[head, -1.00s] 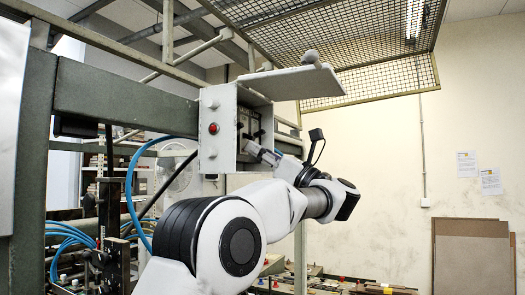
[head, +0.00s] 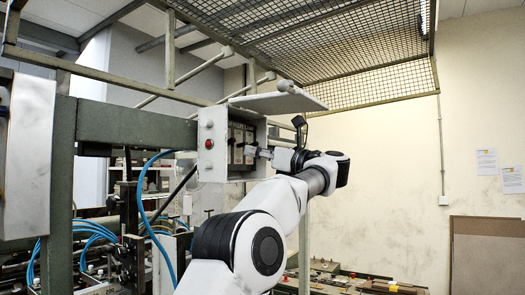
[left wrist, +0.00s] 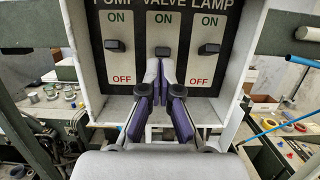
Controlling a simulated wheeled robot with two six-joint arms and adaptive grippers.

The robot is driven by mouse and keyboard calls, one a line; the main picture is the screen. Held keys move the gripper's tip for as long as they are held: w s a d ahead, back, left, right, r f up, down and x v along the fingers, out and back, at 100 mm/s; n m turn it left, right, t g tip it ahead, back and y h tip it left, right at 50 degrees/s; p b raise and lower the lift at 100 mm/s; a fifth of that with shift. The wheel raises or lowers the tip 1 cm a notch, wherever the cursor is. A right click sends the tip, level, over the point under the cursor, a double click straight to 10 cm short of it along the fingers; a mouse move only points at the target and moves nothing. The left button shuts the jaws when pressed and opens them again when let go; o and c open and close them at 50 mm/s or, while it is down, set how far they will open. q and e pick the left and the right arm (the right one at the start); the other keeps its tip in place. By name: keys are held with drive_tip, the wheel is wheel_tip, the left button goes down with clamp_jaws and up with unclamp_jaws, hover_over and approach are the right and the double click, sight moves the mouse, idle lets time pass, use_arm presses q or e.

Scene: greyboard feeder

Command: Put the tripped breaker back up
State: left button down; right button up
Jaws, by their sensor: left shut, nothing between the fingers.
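An open grey breaker box (head: 212,160) is fixed to the frame, its lid (head: 280,103) raised. In the left wrist view it holds three breakers labelled PUMP, VALVE and LAMP. Each has a dark lever between ON and OFF: PUMP lever (left wrist: 115,45), VALVE lever (left wrist: 163,51), LAMP lever (left wrist: 209,49). All three sit at nearly the same height. My left gripper (left wrist: 160,65) is shut and empty, its tips just below the VALVE lever; I cannot tell whether they touch it. The VALVE OFF label is hidden behind the fingers. My right gripper is not in view.
A red button (head: 209,144) is on the box's side. The box's side walls (left wrist: 88,75) stand close around the fingers. A green beam (head: 130,125) runs left of the box, and a wire mesh guard (head: 340,50) hangs above. Blue hoses (head: 145,200) hang below the beam.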

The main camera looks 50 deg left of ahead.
use_arm(q)
drive_tip(key=shift+d+r, duration=0.15)
drive_tip(key=shift+d, duration=0.05)
drive_tip(key=shift+a+f, duration=0.3)
drive_tip(key=shift+a, duration=0.2)
drive_tip(key=v, duration=1.2)
drive_tip(key=shift+d+r, duration=0.25)
drive_tip(key=shift+d, duration=0.2)
